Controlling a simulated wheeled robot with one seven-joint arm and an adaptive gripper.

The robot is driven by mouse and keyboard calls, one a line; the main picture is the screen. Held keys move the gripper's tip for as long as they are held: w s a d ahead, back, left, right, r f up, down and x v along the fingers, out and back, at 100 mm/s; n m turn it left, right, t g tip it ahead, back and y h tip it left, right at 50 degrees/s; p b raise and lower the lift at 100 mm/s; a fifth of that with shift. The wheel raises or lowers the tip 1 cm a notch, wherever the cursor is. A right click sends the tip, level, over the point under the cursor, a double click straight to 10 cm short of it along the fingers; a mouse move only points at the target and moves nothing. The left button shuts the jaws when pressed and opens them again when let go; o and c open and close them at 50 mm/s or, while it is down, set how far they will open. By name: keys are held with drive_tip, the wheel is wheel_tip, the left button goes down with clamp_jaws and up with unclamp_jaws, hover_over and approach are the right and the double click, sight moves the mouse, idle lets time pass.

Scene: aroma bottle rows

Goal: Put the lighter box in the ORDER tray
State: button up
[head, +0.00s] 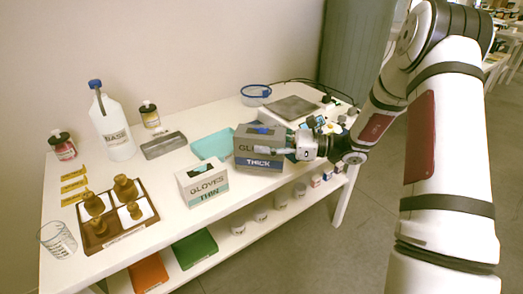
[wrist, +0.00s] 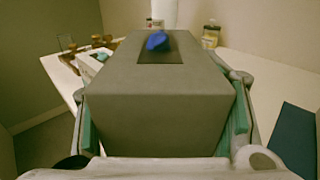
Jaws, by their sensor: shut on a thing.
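A grey glove box marked THICK (head: 258,163), with a blue glove in its top opening, stands near the table's right front. My gripper (head: 268,149) is shut on it from the right, one finger along each side. In the wrist view the grey box (wrist: 160,100) fills the space between the green finger pads. I cannot tell whether it is lifted clear of the table. A white glove box marked THIN (head: 203,190) stands apart, left of it. A teal tray (head: 207,149) lies behind the boxes, partly hidden by the grey one; no ORDER label is readable.
A brown tray (head: 108,236) with several amber bottles, a glass beaker (head: 58,240) and a white BASE bottle (head: 114,130) stand at left. A grey bar-shaped object (head: 163,145) lies left of the teal tray. A flat grey plate device (head: 292,107) is behind my gripper.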

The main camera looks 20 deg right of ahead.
drive_tip(key=shift+w+a, duration=0.1)
drive_tip(key=shift+w, duration=0.35)
drive_tip(key=shift+w+a+f+b, duration=0.1)
drive_tip(key=shift+w+f+b, duration=0.2)
drive_tip(key=shift+f, duration=0.6)
drive_tip(key=shift+w+a+f+b, duration=0.15)
drive_tip(key=shift+f+b, duration=0.1)
drive_tip(key=shift+f, duration=0.6)
drive_tip(key=shift+d+f, duration=0.1)
drive_tip(key=o, duration=1.8)
drive_tip(key=shift+f, duration=0.1)
